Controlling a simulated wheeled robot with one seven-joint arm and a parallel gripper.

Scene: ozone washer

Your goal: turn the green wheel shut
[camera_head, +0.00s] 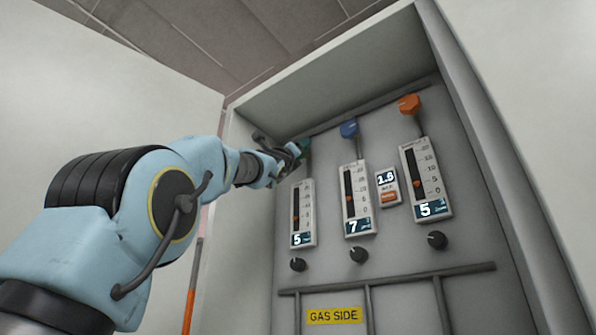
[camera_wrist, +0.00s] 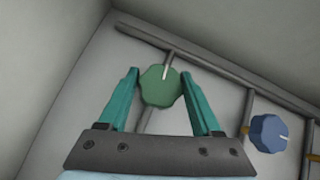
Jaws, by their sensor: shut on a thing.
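The green wheel (camera_wrist: 160,88) is a lobed knob with a white mark, on a pipe in the upper left of the cabinet. In the head view a bit of the green wheel (camera_head: 305,146) shows beside my gripper (camera_head: 294,152), which hides most of it. In the wrist view the teal fingers of my gripper (camera_wrist: 160,75) stand on either side of the wheel and are shut on it. The white mark on the wheel points up and slightly right in that view.
A blue wheel (camera_head: 349,129) and an orange wheel (camera_head: 409,103) stand to the right, above gauges. The blue wheel (camera_wrist: 269,133) is close to my right finger. Black knobs (camera_head: 359,255) and a yellow "GAS SIDE" label (camera_head: 334,316) are below. Cabinet walls (camera_head: 478,150) enclose the panel.

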